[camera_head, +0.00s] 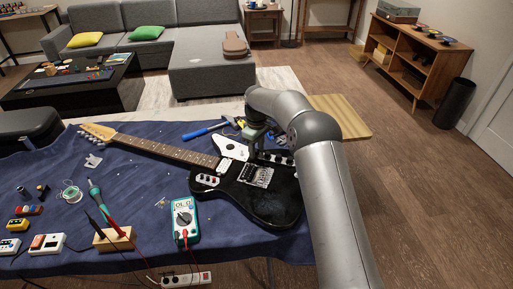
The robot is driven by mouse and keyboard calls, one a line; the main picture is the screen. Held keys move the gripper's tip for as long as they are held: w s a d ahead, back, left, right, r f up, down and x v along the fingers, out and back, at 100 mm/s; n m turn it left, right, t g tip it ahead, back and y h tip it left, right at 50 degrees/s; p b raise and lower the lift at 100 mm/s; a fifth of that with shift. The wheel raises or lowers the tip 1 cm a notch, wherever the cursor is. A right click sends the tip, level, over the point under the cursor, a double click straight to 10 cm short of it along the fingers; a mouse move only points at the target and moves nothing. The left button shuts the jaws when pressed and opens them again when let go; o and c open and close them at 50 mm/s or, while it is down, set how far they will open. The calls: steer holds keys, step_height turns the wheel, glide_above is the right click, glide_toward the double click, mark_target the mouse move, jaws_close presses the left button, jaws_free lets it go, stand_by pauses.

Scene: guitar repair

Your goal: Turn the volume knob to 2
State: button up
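A black electric guitar (270,207) lies on the blue cloth, its neck (165,148) pointing to the upper left. A row of small knobs (283,160) sits along the body's far edge, partly hidden by my arm. Another small cluster of light and red parts (207,181) sits on the near side of the body. I cannot tell which knob is the volume knob, nor read any setting. My gripper (253,153) points down over the far side of the body, close to the row of knobs. Its fingertips are too small and dark to tell open from shut, or contact.
A teal multimeter (183,219) and a soldering iron stand (113,239) lie in front of the guitar. A blue-handled hammer (205,130) lies behind the neck. Several pedals (47,243) are at the left. A power strip (187,280) is at the front edge.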

step_height(320, 180, up, 17)
steer(key=shift+r, duration=0.2)
stand_by(0.5)
